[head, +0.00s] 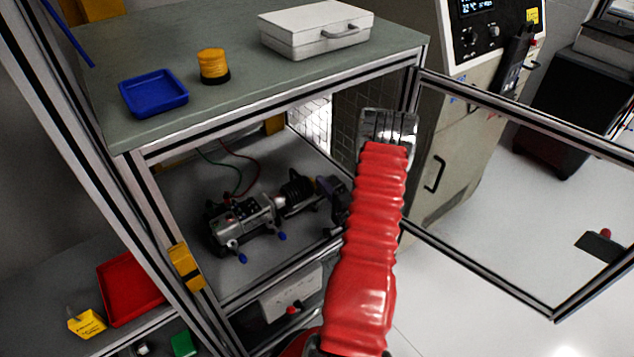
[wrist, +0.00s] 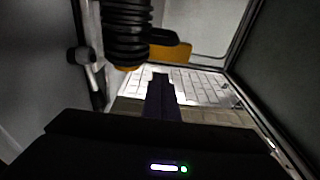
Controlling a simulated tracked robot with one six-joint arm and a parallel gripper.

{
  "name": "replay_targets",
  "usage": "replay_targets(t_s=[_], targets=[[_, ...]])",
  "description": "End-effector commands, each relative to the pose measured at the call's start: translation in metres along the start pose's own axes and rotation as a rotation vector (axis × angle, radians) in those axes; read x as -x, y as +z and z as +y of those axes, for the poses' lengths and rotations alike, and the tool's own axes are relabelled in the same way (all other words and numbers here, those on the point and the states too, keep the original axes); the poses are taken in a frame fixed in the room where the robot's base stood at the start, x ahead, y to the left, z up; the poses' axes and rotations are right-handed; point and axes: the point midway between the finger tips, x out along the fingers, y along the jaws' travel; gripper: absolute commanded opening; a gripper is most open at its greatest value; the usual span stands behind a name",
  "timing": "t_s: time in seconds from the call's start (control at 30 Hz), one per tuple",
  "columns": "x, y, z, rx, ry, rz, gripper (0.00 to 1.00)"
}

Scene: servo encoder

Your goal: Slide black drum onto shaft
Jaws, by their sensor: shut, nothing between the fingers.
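The black ribbed drum (head: 297,191) is inside the framed cabinet, at the right end of a grey motor unit (head: 240,222). The pale shaft end (head: 279,202) shows between the motor and the drum; how far the drum sits around it cannot be told. In the wrist view the drum (wrist: 126,32) is at the upper left, ahead of and to the left of my fingers. My gripper (head: 331,188) is just right of the drum, partly hidden by my red-sleeved arm. In the wrist view my gripper (wrist: 162,84) is shut and empty, apart from the drum.
The cabinet's top (head: 230,110) is close above, with a blue tray (head: 153,93), an amber roll (head: 212,66) and a white case (head: 316,28) on it. The open door frame (head: 480,255) stands to the right. Red and green wires run behind the motor.

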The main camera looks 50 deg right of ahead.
Motion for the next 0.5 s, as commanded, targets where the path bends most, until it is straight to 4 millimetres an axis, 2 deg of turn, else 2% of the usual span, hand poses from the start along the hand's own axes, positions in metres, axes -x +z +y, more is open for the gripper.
replay_targets(t_s=[0.3, 0.5], targets=[[0.049, 0.0, 0.0, -0.002, 0.001, 0.0, 0.0], [0.068, 0.001, 0.0, -0.001, 0.0, -0.001, 0.0]])
